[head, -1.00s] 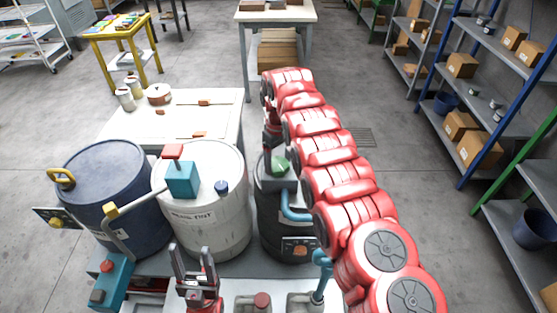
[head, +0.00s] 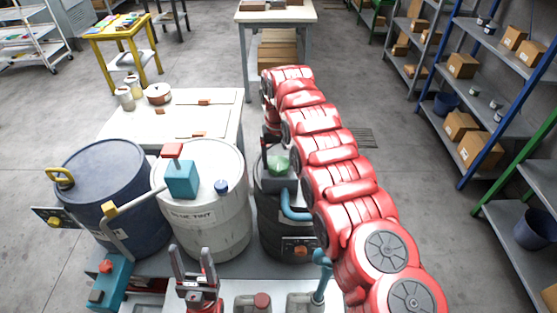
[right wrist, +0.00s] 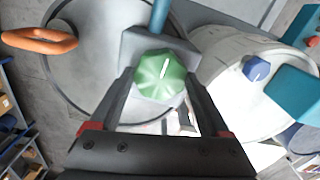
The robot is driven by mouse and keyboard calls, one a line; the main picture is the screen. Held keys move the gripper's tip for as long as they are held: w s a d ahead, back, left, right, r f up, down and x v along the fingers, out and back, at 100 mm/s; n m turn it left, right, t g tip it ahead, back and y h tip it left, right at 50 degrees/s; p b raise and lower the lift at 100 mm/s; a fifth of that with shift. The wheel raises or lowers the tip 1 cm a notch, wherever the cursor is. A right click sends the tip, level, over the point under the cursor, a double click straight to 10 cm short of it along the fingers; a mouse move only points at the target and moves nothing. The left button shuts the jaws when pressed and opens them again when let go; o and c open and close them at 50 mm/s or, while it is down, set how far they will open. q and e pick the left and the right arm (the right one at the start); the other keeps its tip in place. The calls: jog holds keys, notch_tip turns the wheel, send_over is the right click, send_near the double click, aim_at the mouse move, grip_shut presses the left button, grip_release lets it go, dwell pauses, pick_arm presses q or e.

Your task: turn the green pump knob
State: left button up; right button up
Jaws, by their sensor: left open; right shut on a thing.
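The green pump knob (head: 279,165) sits on the grey pump head of the dark drum (head: 268,215) in the head view. In the right wrist view the knob (right wrist: 158,76) is lobed, with a white line on top that runs nearly up and down in the picture. My right gripper (right wrist: 160,82) has one finger on each side of the knob and is shut on it. In the head view my right gripper (head: 273,160) is partly hidden by its own arm. My left gripper (head: 194,268) is open and empty, in front of the white drum.
A white drum (head: 205,225) with a teal pump (head: 181,180) and blue knob (head: 221,187) stands left of the dark drum. A blue drum (head: 120,205) stands further left. Jugs (head: 255,303) stand in front. A white table (head: 215,115) is behind; shelves line the right.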

jog(key=m, duration=0.6)
jog(key=shift+r+p, duration=0.1)
jog(key=shift+p, duration=0.25)
jog(key=shift+m, duration=0.5)
jog(key=shift+m, duration=0.3)
jog(key=o, duration=1.2)
